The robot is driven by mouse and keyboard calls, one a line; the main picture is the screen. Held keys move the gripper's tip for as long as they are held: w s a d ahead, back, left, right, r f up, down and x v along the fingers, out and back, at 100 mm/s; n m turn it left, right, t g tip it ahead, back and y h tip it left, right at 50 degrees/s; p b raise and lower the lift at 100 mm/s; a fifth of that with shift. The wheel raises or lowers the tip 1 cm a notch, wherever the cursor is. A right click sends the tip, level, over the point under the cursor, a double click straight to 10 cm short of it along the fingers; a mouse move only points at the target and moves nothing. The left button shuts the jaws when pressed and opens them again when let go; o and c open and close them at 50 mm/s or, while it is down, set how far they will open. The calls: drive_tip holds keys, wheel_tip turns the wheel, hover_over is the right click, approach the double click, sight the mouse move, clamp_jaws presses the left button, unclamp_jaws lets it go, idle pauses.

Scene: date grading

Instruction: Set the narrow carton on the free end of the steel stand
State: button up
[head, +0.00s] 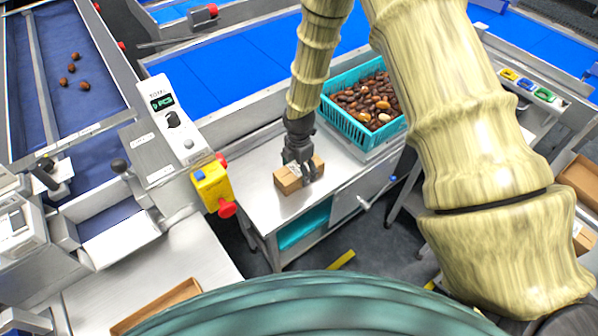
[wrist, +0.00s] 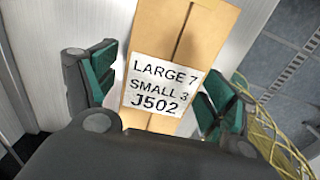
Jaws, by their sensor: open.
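The narrow carton (head: 289,180) is a small brown box lying on the near left end of the steel stand (head: 254,198). In the wrist view the carton (wrist: 190,35) bears a white label (wrist: 163,84) reading "LARGE 7 SMALL 3 J502". My gripper (head: 301,174) is at the carton from above. In the wrist view its green-padded fingers stand on either side of the carton, with a gap visible at least at the left finger. The gripper is open. Whether the right finger touches the carton I cannot tell.
A teal crate (head: 340,124) full of dates stands on the far right part of the stand. A yellow control box (head: 212,187) with red buttons sits just left of the stand. Blue conveyor belts (head: 215,75) run behind. A brown tray (head: 160,306) lies at lower left.

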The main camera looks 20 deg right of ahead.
drive_tip(key=shift+r+b, duration=1.55)
drive_tip(key=shift+r, duration=3.85)
drive_tip(key=shift+f, duration=0.1)
